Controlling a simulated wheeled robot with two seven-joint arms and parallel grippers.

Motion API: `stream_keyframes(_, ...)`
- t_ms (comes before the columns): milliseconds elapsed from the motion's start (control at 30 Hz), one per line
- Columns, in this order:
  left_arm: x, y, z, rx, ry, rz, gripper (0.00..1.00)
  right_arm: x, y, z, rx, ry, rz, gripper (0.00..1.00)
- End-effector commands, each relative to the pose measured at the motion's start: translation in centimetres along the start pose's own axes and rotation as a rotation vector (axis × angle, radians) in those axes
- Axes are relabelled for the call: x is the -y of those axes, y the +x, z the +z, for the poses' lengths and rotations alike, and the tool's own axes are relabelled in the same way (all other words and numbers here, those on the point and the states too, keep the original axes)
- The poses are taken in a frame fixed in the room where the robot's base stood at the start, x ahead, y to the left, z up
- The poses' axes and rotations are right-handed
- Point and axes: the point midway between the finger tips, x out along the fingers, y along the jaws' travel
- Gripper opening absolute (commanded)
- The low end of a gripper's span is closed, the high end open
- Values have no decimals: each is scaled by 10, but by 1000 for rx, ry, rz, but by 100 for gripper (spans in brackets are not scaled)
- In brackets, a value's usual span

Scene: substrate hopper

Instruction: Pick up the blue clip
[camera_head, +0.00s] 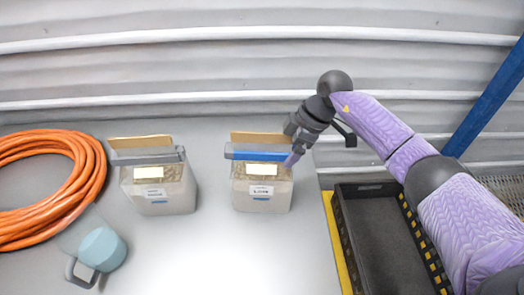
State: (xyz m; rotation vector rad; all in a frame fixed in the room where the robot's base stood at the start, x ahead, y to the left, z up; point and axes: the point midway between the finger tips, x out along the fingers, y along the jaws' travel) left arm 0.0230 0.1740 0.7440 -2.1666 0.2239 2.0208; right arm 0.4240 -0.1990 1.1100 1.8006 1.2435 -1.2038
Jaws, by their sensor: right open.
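The blue clip (258,154) is a long bar lying across the top of the right-hand bag (262,196), which is clear, filled and labelled. My right gripper (294,157) is open, at the right end of the blue clip. A fingertip overlaps that end in the picture; I cannot tell whether it touches. A similar grey clip (147,157) lies across the left-hand bag (160,199). My left gripper is not in view.
A coiled orange hose (88,188) and a blue-lidded scoop or cup (102,249) are at the left. A black tray (388,240) with yellow edging is at the right, below my right arm. The grey surface in front of the bags is clear.

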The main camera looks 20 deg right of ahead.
Motion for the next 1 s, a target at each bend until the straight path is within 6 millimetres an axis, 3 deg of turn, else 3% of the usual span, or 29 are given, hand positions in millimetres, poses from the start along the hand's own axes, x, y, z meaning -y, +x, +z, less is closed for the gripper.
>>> stream_keyframes(133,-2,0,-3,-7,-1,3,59,0,0,0,0,0,0,91)
stream_keyframes(167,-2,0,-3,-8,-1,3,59,0,0,0,0,0,0,86)
stream_keyframes(567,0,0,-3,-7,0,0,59,0,-1,0,-1,0,1,2)
stream_keyframes(833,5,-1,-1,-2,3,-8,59,0,-3,-2,-2,-1,2,0)
stream_keyframes(1000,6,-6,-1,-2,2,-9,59,-1,-39,-16,-3,-3,6,0)
